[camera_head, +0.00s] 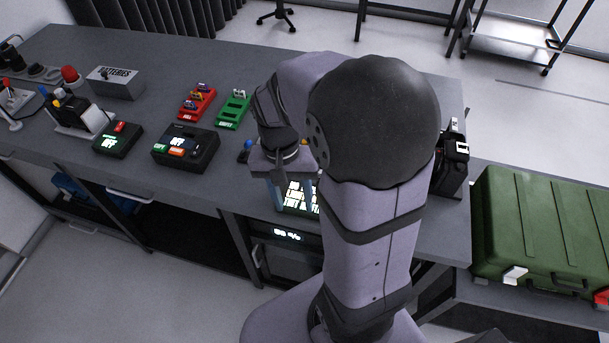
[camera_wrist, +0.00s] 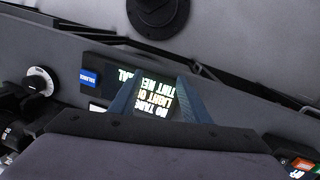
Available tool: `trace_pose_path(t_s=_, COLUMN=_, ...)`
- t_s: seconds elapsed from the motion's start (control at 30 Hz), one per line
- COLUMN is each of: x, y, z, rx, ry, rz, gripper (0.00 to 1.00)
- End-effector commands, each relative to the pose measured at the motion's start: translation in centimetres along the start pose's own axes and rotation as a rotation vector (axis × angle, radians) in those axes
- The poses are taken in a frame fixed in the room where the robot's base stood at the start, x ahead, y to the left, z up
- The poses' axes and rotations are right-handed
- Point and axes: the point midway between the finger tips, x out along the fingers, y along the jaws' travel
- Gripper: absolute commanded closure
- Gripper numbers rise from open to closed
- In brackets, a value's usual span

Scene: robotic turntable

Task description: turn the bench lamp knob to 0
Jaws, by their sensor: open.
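My gripper (camera_head: 291,203) points down over the front edge of the bench, its two fingers apart and nothing seen between them. In the wrist view the fingers (camera_wrist: 160,90) stand apart in front of a lit text screen (camera_wrist: 154,98). A black knob with a white dial ring (camera_wrist: 40,82) shows at the left of the wrist view, apart from the fingers. A round black disc (camera_wrist: 158,10) is cut off at the top of that view. I cannot tell which of these is the bench lamp knob. A lit percent readout (camera_head: 287,235) is on the bench front; its digits are hard to read.
A dark box with a lit OFF display (camera_head: 185,148), a smaller OFF box (camera_head: 118,140), a red tray (camera_head: 197,104) and a green tray (camera_head: 233,110) stand on the bench to the left. A green case (camera_head: 540,225) is at the right. My arm hides much of the right bench.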

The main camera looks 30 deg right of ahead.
Motion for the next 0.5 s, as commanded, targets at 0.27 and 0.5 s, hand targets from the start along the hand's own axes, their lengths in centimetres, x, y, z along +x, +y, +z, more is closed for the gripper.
trace_pose_path(t_s=0.27, x=-5.3, y=-1.0, z=-8.4, rx=0.216, ry=0.137, rz=-0.061, gripper=0.57)
trace_pose_path(t_s=0.5, x=-11.3, y=-0.3, z=-19.6, rx=0.521, ry=0.305, rz=-0.147, gripper=0.57)
